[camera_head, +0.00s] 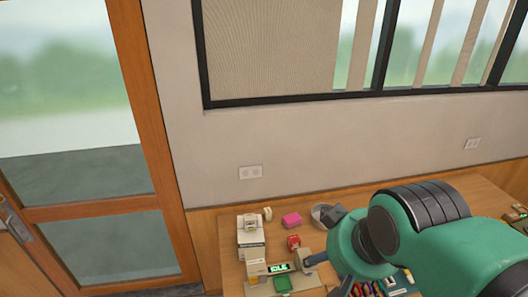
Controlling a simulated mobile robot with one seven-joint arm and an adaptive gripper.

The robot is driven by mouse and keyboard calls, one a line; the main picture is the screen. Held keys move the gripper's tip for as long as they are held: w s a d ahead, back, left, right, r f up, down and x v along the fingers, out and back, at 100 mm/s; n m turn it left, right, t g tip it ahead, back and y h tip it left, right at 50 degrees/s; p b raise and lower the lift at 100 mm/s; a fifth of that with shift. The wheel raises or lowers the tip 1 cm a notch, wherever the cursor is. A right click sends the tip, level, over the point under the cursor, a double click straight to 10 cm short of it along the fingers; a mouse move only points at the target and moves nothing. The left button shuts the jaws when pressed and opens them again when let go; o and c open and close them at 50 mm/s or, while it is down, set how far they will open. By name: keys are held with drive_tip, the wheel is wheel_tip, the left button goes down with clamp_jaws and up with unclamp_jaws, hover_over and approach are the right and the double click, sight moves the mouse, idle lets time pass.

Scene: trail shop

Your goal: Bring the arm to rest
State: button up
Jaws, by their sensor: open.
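My green arm (450,240) reaches in from the right, over the wooden table (455,197). My gripper (321,237) is at its left end, largely hidden behind the green wrist link. Two dark grey finger parts show past the link, one above and one below, spread apart. The gripper is open, and I see nothing held between the fingers. The wrist covers part of the table, so what lies right behind it is hidden.
On the table's left are a pink block (291,220), a red item (293,242), a display reading IDLE (279,268) and a green pad (283,284). Several coloured items lie below the wrist. A wood-framed glass door (130,110) stands left.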

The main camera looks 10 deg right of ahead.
wheel_tip(320, 180, down, 15)
drive_tip(key=b, duration=1.4)
drive_tip(key=shift+r, duration=0.15)
